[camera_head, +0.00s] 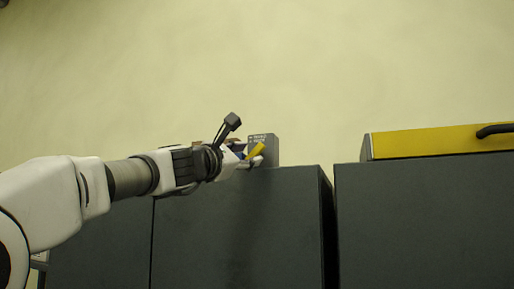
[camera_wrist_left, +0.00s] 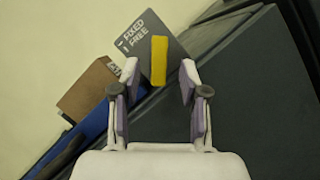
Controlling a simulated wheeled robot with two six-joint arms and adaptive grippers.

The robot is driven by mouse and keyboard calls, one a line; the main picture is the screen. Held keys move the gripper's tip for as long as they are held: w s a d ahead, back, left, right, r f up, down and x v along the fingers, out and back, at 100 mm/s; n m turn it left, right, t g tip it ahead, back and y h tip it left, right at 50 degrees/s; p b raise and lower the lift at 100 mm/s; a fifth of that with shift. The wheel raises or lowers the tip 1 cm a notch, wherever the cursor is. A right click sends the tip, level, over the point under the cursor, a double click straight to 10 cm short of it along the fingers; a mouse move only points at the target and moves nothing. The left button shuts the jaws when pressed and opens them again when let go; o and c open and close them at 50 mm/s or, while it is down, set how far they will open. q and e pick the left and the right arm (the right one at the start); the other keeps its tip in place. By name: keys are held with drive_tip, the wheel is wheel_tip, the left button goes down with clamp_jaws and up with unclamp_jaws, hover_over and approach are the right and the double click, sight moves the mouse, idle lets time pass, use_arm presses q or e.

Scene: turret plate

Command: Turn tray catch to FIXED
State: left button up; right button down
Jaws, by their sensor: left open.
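The tray catch is a grey block (camera_head: 264,144) with a yellow lever (camera_head: 256,151), standing on top of a dark cabinet. In the left wrist view the block (camera_wrist_left: 139,45) carries the words FIXED and FREE, each beside a short mark, and the yellow lever (camera_wrist_left: 159,61) lies along its right part. My left gripper (camera_head: 252,160) is at the block. In the left wrist view its open fingers (camera_wrist_left: 159,80) stand on either side of the lever's lower end, with a gap on each side. Whether the fingertips reach the lever's depth is hard to tell. My right gripper is not in view.
Dark cabinets (camera_head: 240,235) stand below the catch, with a gap between two of them. A yellow box (camera_head: 430,143) with a dark handle sits at the right. A brown box (camera_wrist_left: 88,90) and a blue item (camera_wrist_left: 85,140) lie left of the gripper in the wrist view.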

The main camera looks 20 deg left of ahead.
sight(253, 152)
use_arm(q)
drive_tip(key=p+x, duration=0.2)
drive_tip(key=x, duration=0.2)
drive_tip(key=shift+w, duration=0.3)
drive_tip(key=shift+w+a, duration=0.1)
drive_tip(key=shift+a, duration=0.25)
drive_tip(key=shift+d, duration=0.3)
clamp_jaws()
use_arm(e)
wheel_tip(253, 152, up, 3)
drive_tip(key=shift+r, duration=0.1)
